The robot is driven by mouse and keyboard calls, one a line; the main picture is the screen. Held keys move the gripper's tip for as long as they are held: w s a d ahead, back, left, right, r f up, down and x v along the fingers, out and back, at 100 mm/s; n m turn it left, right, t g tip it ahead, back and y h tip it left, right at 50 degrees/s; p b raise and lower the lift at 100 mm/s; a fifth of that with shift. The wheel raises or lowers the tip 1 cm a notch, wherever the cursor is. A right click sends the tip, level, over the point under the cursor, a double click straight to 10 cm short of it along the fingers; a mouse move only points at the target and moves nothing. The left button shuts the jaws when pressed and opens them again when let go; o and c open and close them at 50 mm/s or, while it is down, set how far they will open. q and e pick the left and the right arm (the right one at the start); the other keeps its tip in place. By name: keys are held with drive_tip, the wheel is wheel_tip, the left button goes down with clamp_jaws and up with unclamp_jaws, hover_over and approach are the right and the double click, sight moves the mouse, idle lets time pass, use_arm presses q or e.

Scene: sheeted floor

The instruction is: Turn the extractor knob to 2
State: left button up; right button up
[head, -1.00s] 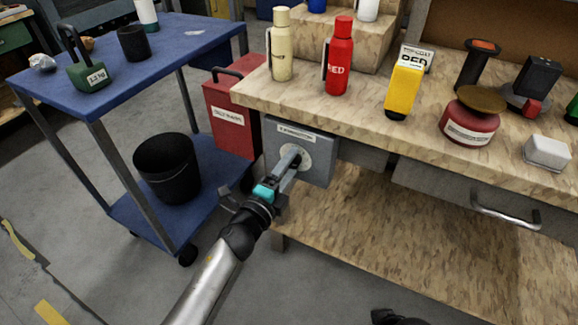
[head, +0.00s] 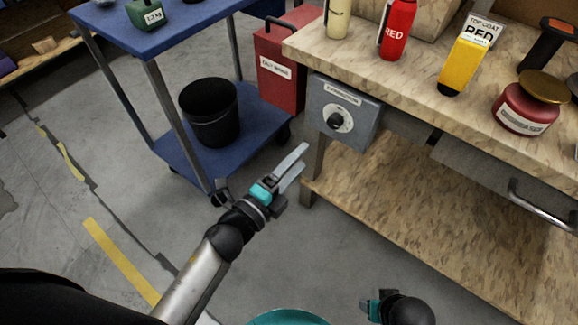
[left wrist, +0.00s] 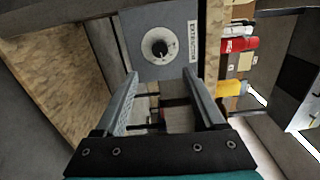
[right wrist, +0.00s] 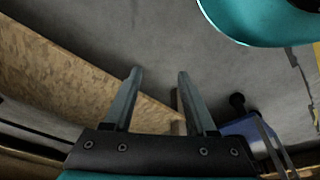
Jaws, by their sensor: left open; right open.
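The extractor box (head: 355,103) is a grey panel fixed under the workbench's left front corner. Its black knob (head: 335,120) sits on a round white dial; the numbers are too small to read. The knob also shows in the left wrist view (left wrist: 159,48), beyond the fingertips. My left gripper (head: 299,161) is open and empty, below and left of the box, apart from the knob. My right gripper (head: 367,307) is low at the bottom of the head view. In the right wrist view it is open and empty (right wrist: 160,78).
The workbench (head: 440,90) carries a red bottle (head: 397,28), a yellow bottle (head: 464,62) and a dark red tin (head: 524,112). A red case (head: 278,68) and a blue cart (head: 170,135) with a black bin (head: 210,112) stand left. Floor in front is clear.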

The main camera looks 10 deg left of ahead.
use_arm(q)
drive_tip(key=shift+v, duration=1.25)
use_arm(e)
drive_tip(key=shift+s+f, duration=0.2)
drive_tip(key=shift+f, duration=0.15)
use_arm(q)
drive_tip(key=s+a+f+n+g+y+p, duration=0.35)
drive_tip(key=f+n, duration=0.25)
drive_tip(key=f, duration=0.5)
drive_tip(key=s+a+f+n+g+y+p, duration=0.25)
drive_tip(key=s+a+f+n, duration=0.35)
drive_tip(key=f, duration=0.4)
drive_tip(key=s+a+f+n+g+y+p, duration=0.1)
drive_tip(key=s+f+n+g, duration=0.3)
drive_tip(key=s, duration=0.5)
drive_tip(key=s+a+f+n+g+y+p, duration=0.1)
drive_tip(key=s+a+f+n+g, duration=0.3)
drive_tip(key=s, duration=0.5)
drive_tip(key=shift+s+f+n, duration=0.3)
drive_tip(key=shift+f+n, duration=0.2)
drive_tip(key=shift+f, duration=0.45)
use_arm(e)
drive_tip(key=s+d+f, duration=0.7)
drive_tip(key=s+f, duration=0.1)
drive_tip(key=s, duration=0.3)
drive_tip(key=shift+d+h, duration=0.25)
drive_tip(key=shift+h, duration=0.15)
